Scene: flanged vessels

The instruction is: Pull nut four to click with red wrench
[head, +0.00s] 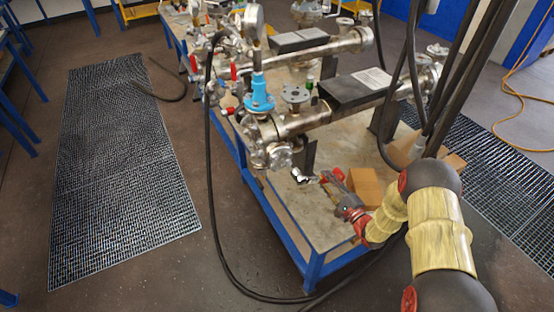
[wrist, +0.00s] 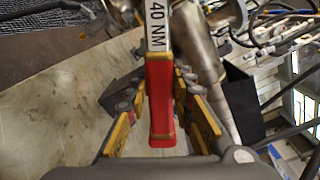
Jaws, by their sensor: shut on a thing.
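The red wrench (wrist: 161,105) has a red grip and a pale shaft marked "40 NM". My gripper (wrist: 160,88) is shut on its red grip, with yellow-edged fingers on both sides. The shaft points away toward the top of the wrist view and its head is out of that frame. In the head view my gripper (head: 338,193) is low over the bench, in front of the flanged vessel (head: 300,122). The vessel's near end flange (head: 279,155) shows bolts, but I cannot tell which nut is number four. The wrench head does not clearly touch any nut.
A cardboard box (head: 364,186) stands on the bench (head: 262,185) just behind my gripper. A blue valve (head: 258,92) sits on the vessel piping. A black hose (head: 212,180) hangs over the bench's left side.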

